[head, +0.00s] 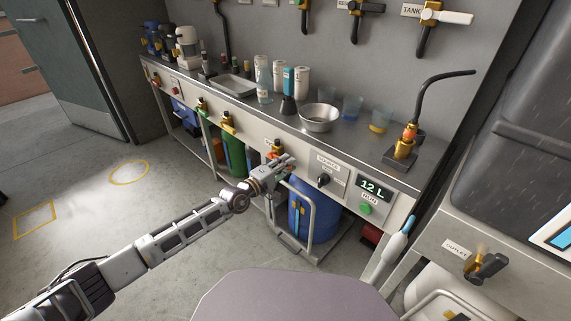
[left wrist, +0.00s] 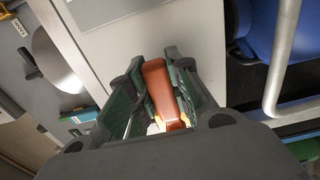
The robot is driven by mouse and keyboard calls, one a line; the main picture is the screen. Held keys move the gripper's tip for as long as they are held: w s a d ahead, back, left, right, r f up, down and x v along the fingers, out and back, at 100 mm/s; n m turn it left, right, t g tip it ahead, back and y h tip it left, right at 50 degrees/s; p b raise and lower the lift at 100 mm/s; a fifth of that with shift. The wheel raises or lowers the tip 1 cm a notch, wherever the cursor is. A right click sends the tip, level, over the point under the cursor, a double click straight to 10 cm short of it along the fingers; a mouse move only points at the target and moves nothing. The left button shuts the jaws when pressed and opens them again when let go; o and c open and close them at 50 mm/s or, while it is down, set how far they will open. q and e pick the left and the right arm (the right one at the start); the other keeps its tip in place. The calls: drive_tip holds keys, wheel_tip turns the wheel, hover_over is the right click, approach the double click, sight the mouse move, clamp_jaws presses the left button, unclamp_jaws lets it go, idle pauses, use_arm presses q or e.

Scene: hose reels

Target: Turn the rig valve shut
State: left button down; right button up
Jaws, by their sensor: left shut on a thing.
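My left gripper (head: 282,166) reaches the front panel of the bench in the head view. It is shut on an orange valve handle (left wrist: 160,92), which sits between its green-padded fingers in the left wrist view. In the head view the top of this valve (head: 276,147) shows in orange and brass just above the gripper. A label beside it is mostly covered, so I cannot read whether it names the rig.
A source selector knob (head: 323,180) and a 12 L display (head: 373,188) are to the right on the panel. A blue drum (head: 306,218) stands on a cart below. Other brass valves (head: 228,122) line the panel to the left. The floor at left is clear.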

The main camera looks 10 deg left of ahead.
use_arm(q)
drive_tip(key=shift+f, duration=0.15)
use_arm(e)
drive_tip(key=shift+w+r, duration=0.1)
drive_tip(key=shift+w, duration=0.1)
use_arm(q)
drive_tip(key=c, duration=1.3)
unclamp_jaws()
drive_tip(key=shift+v, duration=6)
use_arm(e)
drive_tip(key=shift+a, duration=0.1)
